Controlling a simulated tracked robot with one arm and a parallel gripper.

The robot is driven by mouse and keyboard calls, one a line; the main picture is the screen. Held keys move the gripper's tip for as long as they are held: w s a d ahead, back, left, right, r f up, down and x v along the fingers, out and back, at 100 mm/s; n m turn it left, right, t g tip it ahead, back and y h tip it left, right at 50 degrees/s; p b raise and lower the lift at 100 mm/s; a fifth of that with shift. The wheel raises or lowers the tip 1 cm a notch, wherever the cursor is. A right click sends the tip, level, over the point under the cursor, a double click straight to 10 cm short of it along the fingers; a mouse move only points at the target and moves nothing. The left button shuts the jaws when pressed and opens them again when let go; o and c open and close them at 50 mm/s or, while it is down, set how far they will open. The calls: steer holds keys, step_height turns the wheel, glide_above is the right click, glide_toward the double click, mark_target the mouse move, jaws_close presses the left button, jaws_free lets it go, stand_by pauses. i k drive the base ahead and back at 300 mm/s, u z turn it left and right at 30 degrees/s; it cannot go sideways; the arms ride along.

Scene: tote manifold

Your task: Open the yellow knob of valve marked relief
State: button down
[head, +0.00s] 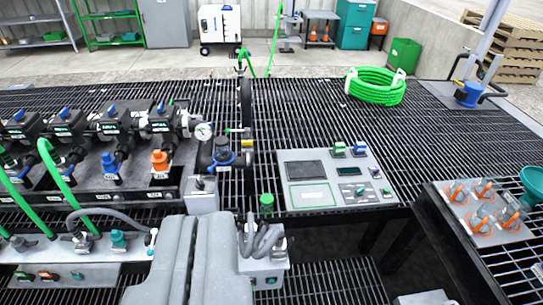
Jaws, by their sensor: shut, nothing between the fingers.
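Several dark valves with blue knobs and small green labels stand in a row on the manifold (85,130) at left. I cannot read which label says relief. A small yellow part (247,143) shows on the pipework right of the white gauge (203,132); I cannot tell whether it is the relief knob. An orange fitting (160,160) sits below the rightmost valve of the row. My gripper (192,222) is at the bottom centre, its two grey fingers side by side and shut, empty. It is in front of the manifold, apart from the yellow part, and hides some of the bench.
A control panel (325,195) lies right of the pipework. Green hoses (52,165) arch over the manifold's left side. A coiled green hose (376,88) lies on the black grating (300,115), which is mostly clear behind the panel. An orange-knobbed block (482,228) is at right.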

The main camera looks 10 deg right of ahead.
mark_target(247, 144)
steer(key=z, duration=0.1)
steer(key=i, duration=1)
